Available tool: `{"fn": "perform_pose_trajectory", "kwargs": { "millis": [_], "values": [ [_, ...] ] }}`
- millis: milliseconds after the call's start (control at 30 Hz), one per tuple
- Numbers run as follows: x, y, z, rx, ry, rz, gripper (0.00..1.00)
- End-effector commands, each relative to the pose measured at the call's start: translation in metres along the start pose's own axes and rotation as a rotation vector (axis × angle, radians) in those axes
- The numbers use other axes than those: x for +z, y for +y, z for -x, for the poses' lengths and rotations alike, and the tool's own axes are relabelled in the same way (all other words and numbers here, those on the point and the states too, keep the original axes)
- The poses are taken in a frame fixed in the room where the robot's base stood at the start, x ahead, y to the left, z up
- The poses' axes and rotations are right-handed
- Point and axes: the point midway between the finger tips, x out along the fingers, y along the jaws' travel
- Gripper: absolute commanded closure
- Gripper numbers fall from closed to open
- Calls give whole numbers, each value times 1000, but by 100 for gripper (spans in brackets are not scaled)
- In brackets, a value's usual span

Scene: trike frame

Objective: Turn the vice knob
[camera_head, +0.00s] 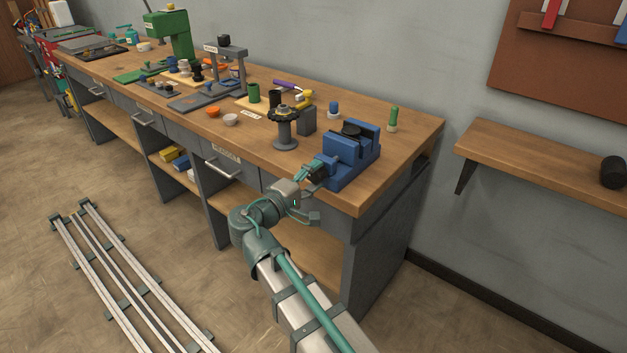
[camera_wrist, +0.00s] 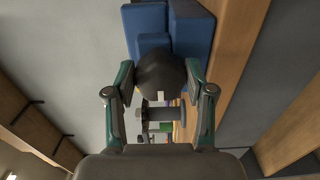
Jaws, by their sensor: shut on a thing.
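The blue vice (camera_head: 350,152) stands on the right end of the workbench, with a dark round piece between its jaws. Its black knob (camera_head: 318,172) sticks out at the front left, partly covered by my gripper. In the wrist view the round black knob (camera_wrist: 160,74) lies between my two fingers, with the blue vice body (camera_wrist: 192,30) behind it. My gripper (camera_head: 308,173) is shut on the knob, one finger on each side. In the wrist view, my gripper (camera_wrist: 160,80) has its fingertips against the knob's left and right sides.
A dark round stand (camera_head: 286,128) and a grey block (camera_head: 307,121) stand left of the vice on the wooden workbench (camera_head: 408,139). A green-topped peg (camera_head: 393,119) stands behind it. A wall shelf (camera_head: 540,162) is at the right.

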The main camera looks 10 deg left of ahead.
Motion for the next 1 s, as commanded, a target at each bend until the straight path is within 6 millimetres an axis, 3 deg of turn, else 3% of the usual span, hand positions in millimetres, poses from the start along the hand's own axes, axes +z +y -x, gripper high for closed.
{"fn": "perform_pose_trajectory", "kwargs": {
  "millis": [333, 367, 500, 833, 1000],
  "values": [
    [2, -2, 0, -6, -3, -2, 81],
    [2, -2, 0, -6, -3, -2, 41],
    [1, -2, 0, -4, -2, -1, 22],
    [0, -1, 2, -2, 0, -1, 22],
    [0, -1, 16, -2, 2, -1, 22]
  ]
}}
